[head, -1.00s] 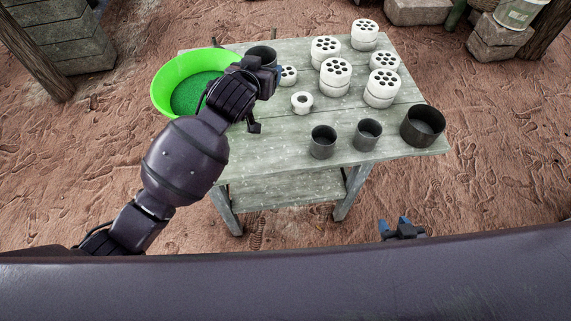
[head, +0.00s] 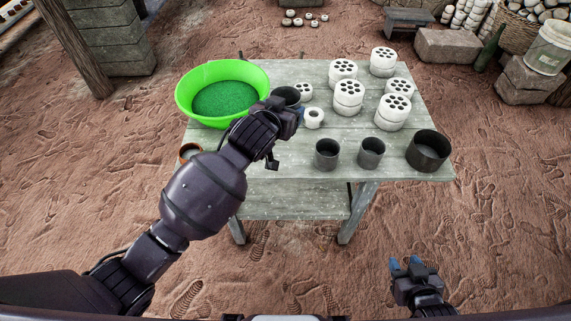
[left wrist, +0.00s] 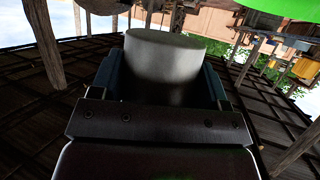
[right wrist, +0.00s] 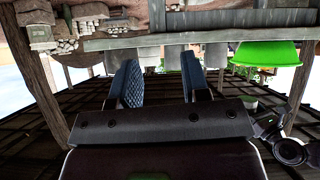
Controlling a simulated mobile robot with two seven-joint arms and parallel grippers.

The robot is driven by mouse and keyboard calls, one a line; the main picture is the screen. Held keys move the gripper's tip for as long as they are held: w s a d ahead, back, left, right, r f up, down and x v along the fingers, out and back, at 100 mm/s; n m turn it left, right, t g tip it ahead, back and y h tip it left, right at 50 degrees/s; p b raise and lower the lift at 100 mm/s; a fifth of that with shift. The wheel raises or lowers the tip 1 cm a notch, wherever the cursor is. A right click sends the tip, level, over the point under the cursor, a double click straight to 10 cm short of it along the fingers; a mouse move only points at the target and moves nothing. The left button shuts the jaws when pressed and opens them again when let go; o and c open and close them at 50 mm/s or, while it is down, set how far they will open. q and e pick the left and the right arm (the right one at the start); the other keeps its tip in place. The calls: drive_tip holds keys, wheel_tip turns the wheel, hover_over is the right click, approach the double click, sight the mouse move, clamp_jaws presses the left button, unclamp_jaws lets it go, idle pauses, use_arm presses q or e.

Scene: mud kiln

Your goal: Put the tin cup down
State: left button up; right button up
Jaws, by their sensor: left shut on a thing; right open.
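The tin cup (head: 287,95) is a dark round cup, partly hidden behind my left gripper (head: 293,112) in the head view. My left gripper is shut on it, over the left part of the table (head: 300,189), just right of the green basin. In the left wrist view the cup (left wrist: 165,58) shows pale grey between the two fingers. I cannot tell whether its base touches the table. My right gripper (head: 406,262) is open and empty, low in front of the table's right side. Its spread fingers also show in the right wrist view (right wrist: 160,78).
A green basin (head: 182,98) stands at the table's back left. A white ring (head: 314,118) is close to the held cup. Two grey cups (head: 327,154) (head: 371,153) and a wider dark pot (head: 428,152) line the front. Several white perforated pieces (head: 348,98) stand behind. A brownish cup (head: 189,153) is at the left edge.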

use_arm(q)
drive_tip(key=b, duration=0.3)
hover_over(284, 167)
wheel_tip(284, 167, down, 15)
drive_tip(key=shift+s+r, duration=0.1)
drive_tip(key=shift+r, duration=0.05)
wheel_tip(284, 167, down, 4)
drive_tip(key=shift+b, duration=0.6)
drive_tip(key=shift+f, duration=0.2)
drive_tip(key=shift+r, duration=0.1)
drive_tip(key=o, duration=1)
use_arm(e)
drive_tip(key=f, duration=0.2)
drive_tip(key=w+a+f, duration=0.1)
